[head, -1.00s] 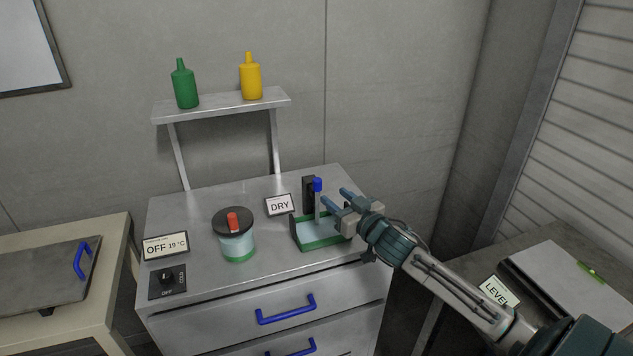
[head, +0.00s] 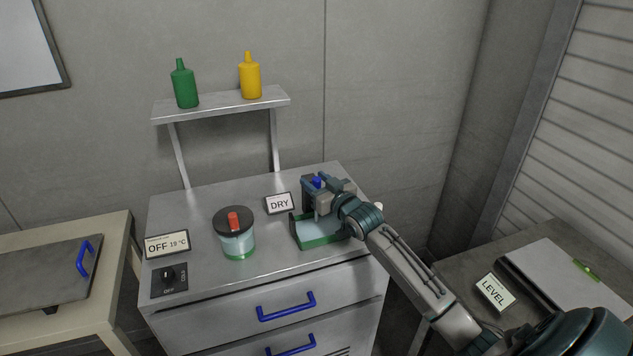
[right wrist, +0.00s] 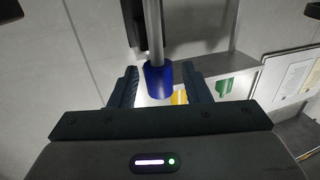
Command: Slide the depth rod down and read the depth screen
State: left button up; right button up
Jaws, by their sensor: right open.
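The depth rod's blue knob (head: 317,182) stands high on its dark post at the back of the green-rimmed tray (head: 322,241). My right gripper (head: 320,190) has come in from the right and is at the knob. In the right wrist view the blue knob (right wrist: 158,82) sits between the two open fingers, with gaps visible on both sides; the grey rod (right wrist: 154,30) runs from it. The depth screen (head: 279,204) reads DRY. The gripper hides most of the rod and post in the head view. My left gripper is not in view.
A jar with a black lid and red knob (head: 234,221) stands left of the tray. A screen reading OFF 19 °C (head: 167,244) and a dial (head: 168,278) are at the left. A LEVEL sign (head: 495,292) is on the right table.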

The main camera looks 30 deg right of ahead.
grip_shut()
jog(key=shift+f, duration=0.4)
grip_release()
jog(key=s+b, duration=0.2)
jog(key=s, duration=0.8)
jog(key=shift+s, duration=0.4)
jog(key=shift+d, duration=0.1)
